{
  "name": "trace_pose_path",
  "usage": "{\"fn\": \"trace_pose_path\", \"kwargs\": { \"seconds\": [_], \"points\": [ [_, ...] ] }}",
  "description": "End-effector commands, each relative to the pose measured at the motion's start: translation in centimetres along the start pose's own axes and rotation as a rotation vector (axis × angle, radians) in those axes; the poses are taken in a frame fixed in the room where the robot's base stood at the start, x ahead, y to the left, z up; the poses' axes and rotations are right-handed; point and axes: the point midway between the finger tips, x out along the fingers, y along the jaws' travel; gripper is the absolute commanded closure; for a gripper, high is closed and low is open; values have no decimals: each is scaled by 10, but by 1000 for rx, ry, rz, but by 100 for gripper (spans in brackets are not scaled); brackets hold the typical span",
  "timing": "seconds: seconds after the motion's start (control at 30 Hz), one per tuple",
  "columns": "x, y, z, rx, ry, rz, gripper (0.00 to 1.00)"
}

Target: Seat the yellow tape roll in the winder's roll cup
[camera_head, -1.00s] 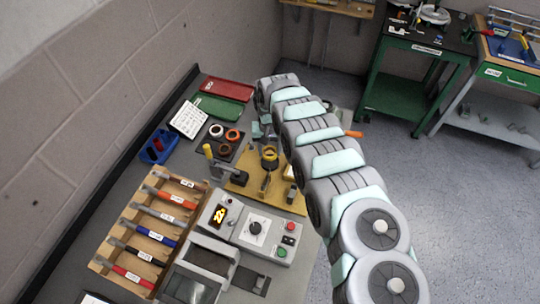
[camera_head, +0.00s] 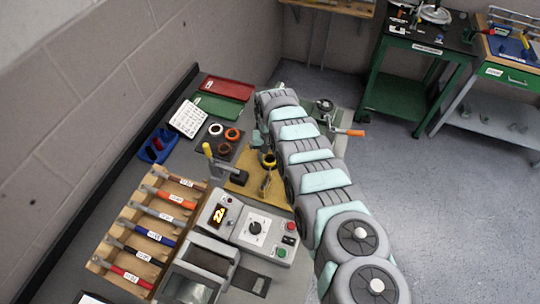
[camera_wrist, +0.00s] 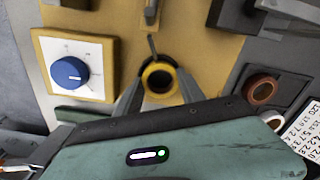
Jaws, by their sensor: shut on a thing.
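The yellow tape roll (camera_wrist: 160,66) sits between the two fingers of my gripper (camera_wrist: 160,79) in the wrist view, and the fingers are shut on it. A dark rounded shape surrounds the roll in the wrist view. I cannot tell whether it is the roll cup, or whether the roll is in it or above it. My arm hides much of the winder in the head view.
A control box (camera_head: 248,228) and a wooden tool rack (camera_head: 150,228) stand in front. A yellow-handled lever (camera_head: 208,150) rises close by. An orange-handled crank (camera_head: 350,132) is right of my arm.

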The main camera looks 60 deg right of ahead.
Motion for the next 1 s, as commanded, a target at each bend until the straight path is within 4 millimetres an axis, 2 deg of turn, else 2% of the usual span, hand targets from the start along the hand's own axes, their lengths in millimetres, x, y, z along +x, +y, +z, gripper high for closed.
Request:
{"fn": "trace_pose_path", "kwargs": {
  "seconds": [0.17,0.2,0.43,0.57,1.0],
  "points": [
    [4,1,0,2,1,0,99],
    [5,1,0,2,2,0,52],
    [4,1,0,2,2,0,33],
    [-8,2,0,3,2,0,32],
    [-71,3,0,2,1,4,32]
  ]
}}
